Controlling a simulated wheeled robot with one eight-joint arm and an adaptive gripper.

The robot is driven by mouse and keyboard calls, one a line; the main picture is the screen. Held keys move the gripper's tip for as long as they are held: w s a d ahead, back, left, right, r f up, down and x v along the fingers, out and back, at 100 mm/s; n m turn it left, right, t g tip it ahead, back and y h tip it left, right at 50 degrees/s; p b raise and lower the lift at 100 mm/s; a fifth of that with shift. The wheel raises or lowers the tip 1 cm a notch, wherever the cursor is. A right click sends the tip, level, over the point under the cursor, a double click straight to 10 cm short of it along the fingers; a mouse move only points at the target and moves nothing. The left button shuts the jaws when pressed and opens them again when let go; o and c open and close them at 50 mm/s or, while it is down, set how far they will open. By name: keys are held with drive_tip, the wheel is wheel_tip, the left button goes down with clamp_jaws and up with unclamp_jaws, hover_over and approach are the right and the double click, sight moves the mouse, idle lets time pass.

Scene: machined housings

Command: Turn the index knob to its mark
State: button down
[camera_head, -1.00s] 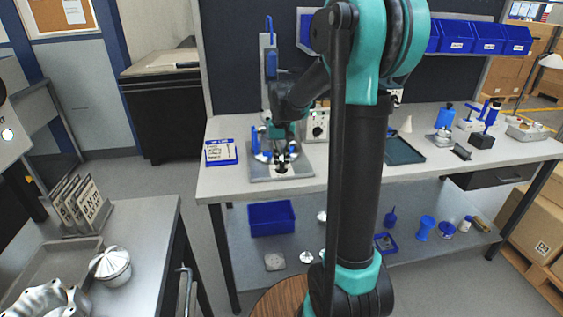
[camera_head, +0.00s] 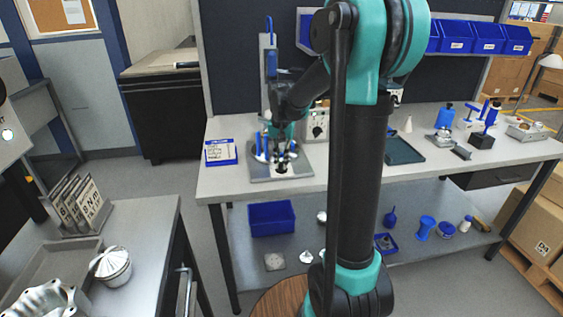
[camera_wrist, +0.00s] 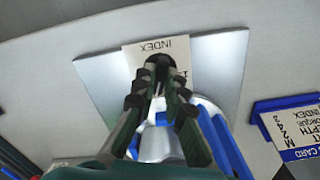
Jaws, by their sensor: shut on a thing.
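The index knob (camera_wrist: 158,62) is a small black round part in the wrist view, beside a cream label (camera_wrist: 149,47) reading INDEX. In the head view it is a dark spot (camera_head: 282,170) near the front of a grey metal plate (camera_head: 303,168). My gripper (camera_wrist: 157,78) reaches down over the plate, its two dark fingers close together and shut at the knob. The fingers cover part of the knob and the label, so the mark and the pointing direction cannot be made out. A silver body with blue parts (camera_wrist: 212,112) stands behind the fingers.
A blue-framed job card (camera_head: 221,152) stands left of the plate; it also shows in the wrist view (camera_wrist: 297,132). A grey control box (camera_head: 318,127) is behind right, and a dark green tray (camera_head: 403,151) lies further right.

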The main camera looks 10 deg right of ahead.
sight(282, 163)
drive_tip(key=c, duration=1.6)
unclamp_jaws()
wheel_tip(282, 163, up, 12)
drive_tip(key=s+d+f+n+t, duration=0.1)
drive_tip(key=s+f, duration=0.6)
drive_tip(key=s+d+f+n+t, duration=0.1)
drive_tip(key=s+f+n, duration=0.1)
drive_tip(key=s+f, duration=0.5)
drive_tip(key=s+d+f+n+t, duration=0.1)
drive_tip(key=s+d+f+t, duration=0.1)
drive_tip(key=s+f, duration=0.5)
drive_tip(key=shift+s+n, duration=0.3)
drive_tip(key=shift+s, duration=0.6)
